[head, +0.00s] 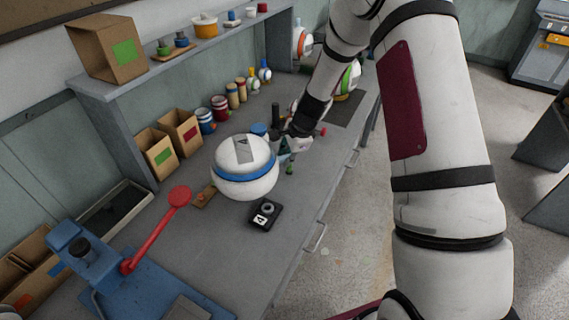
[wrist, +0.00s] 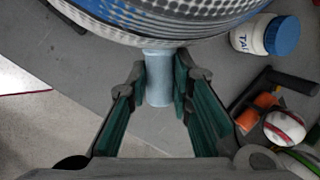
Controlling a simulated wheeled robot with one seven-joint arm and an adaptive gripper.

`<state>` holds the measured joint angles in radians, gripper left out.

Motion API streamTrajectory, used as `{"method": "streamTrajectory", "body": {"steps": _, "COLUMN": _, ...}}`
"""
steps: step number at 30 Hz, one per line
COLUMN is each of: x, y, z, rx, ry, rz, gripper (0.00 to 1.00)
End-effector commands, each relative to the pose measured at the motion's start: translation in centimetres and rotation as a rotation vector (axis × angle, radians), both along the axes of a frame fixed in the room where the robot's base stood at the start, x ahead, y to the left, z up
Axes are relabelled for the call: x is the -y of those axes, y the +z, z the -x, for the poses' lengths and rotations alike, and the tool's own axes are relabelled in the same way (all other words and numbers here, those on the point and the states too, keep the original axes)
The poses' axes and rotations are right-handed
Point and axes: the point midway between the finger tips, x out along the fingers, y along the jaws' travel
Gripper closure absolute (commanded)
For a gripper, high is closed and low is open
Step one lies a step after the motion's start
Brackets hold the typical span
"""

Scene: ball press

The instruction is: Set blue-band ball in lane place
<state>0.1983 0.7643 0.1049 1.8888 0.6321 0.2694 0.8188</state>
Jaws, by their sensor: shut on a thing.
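The blue-band ball (head: 245,181) is a large white ball with a blue stripe and a grey patch on top. In the head view it appears over the grey bench, left of my gripper (head: 287,150). In the wrist view its dotted white and blue surface (wrist: 165,22) fills the top. A pale blue stem (wrist: 158,88) at the ball sits between the green-padded fingers of my gripper (wrist: 160,78), which is shut on it. A black block (head: 264,215) with a ring and a white number label lies below the ball in the picture. I cannot tell which spot is the lane place.
A blue press (head: 130,285) with a red lever (head: 160,228) stands at lower left. Cardboard boxes (head: 158,154) and several jars line the wall. A blue-lidded jar (wrist: 250,38) and a small red-banded ball (wrist: 284,128) are right in the wrist view. The bench front is mostly clear.

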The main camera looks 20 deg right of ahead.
Motion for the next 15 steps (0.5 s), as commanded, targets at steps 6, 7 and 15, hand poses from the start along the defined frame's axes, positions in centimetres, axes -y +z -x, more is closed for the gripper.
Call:
{"method": "streamTrajectory", "body": {"steps": 6, "x": -0.5, "y": -1.9, "z": -0.4, "rx": -0.004, "ry": -0.002, "rz": -0.002, "gripper": 1.0}}
{"method": "streamTrajectory", "body": {"steps": 7, "x": -0.5, "y": -2.2, "z": -0.5, "rx": -0.003, "ry": -0.002, "rz": -0.002, "gripper": 1.0}}
{"method": "streamTrajectory", "body": {"steps": 15, "x": -0.5, "y": -3.5, "z": -0.7, "rx": 0.002, "ry": 0.001, "rz": 0.0, "gripper": 1.0}}
